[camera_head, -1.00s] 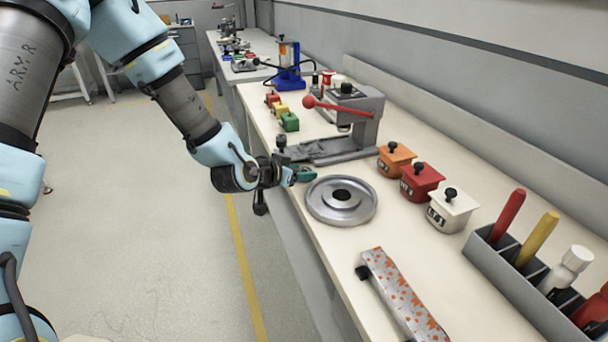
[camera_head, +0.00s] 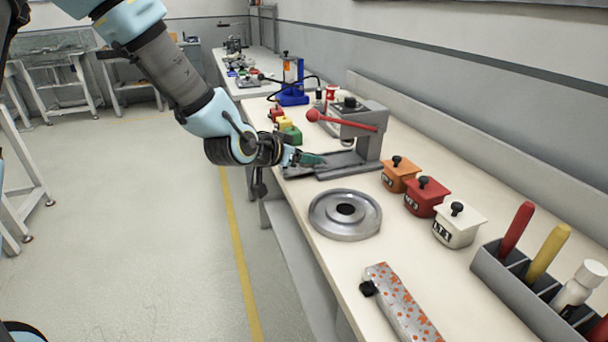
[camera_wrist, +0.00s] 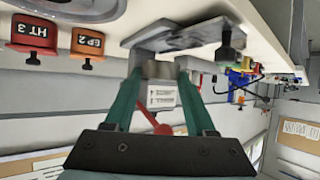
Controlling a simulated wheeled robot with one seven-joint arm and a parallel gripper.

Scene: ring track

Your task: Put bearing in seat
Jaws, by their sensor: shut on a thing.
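My gripper (camera_head: 311,159) is at the near-left edge of the bench, over or beside the base of the arbor press. In the wrist view its two green fingers (camera_wrist: 158,78) are shut on a short grey metal cylinder, which looks like the bearing (camera_wrist: 158,69). The bearing is hard to make out in the head view, where the fingers hide it. A round grey metal disc (camera_head: 325,218) with a raised rim and a dark central hole lies flat on the bench, nearer than my gripper. Its hole looks like the seat and is empty. The gripper is apart from the disc.
The press (camera_head: 368,140) with a red lever stands behind my gripper. Orange (camera_head: 399,178), red (camera_head: 425,203) and white (camera_head: 456,231) lidded boxes line the right. A spotted bar (camera_head: 402,304) and a grey tool rack (camera_head: 508,283) are nearer. Bench around the disc is clear.

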